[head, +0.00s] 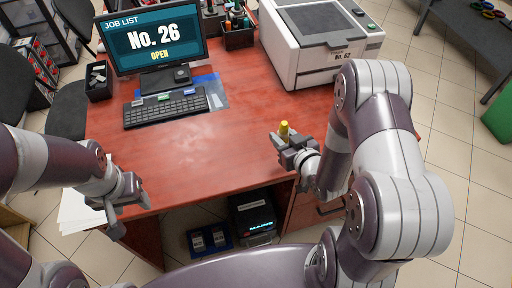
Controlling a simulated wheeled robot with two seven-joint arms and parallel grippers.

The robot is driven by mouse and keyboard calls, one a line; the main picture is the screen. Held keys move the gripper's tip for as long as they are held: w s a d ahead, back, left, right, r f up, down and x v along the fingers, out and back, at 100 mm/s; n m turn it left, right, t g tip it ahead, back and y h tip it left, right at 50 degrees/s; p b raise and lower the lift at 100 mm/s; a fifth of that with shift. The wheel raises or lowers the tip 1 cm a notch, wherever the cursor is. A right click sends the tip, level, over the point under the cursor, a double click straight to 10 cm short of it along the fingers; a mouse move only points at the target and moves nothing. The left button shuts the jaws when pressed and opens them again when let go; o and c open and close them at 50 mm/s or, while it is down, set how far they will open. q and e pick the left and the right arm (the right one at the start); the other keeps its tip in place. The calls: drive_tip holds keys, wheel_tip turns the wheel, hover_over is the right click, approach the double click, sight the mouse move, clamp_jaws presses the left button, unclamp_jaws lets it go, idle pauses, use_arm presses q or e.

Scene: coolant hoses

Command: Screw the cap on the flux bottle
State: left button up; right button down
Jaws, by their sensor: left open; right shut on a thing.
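My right gripper (291,147) is above the front right part of the red desk. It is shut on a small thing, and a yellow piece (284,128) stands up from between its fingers. The fingers hide the lower part, so I cannot tell whether this is the cap alone or a bottle with a yellow top. My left gripper (125,207) is open and empty at the desk's front left edge. No separate flux bottle or cap can be made out elsewhere.
On the red desk (215,138) stand a monitor (155,42) reading No. 26 OPEN, a keyboard (166,107), a black bin (98,82), a pen holder (238,35) and a large grey-white machine (322,40). White paper (78,212) lies front left. The desk's middle is clear.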

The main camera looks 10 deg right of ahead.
drive_tip(key=b, duration=0.5)
hover_over(255, 150)
drive_tip(key=f, duration=0.5)
drive_tip(key=shift+s+d+f, duration=0.2)
drive_tip(key=shift+s+f, duration=0.05)
drive_tip(key=shift+w+a, duration=0.15)
drive_tip(key=shift+w, duration=0.1)
drive_tip(key=shift+r, duration=0.1)
wheel_tip(255, 150, down, 4)
drive_tip(key=b, duration=0.3)
drive_tip(key=shift+s+f, duration=0.1)
drive_tip(key=shift+f, duration=0.1)
drive_tip(key=shift+r, duration=0.15)
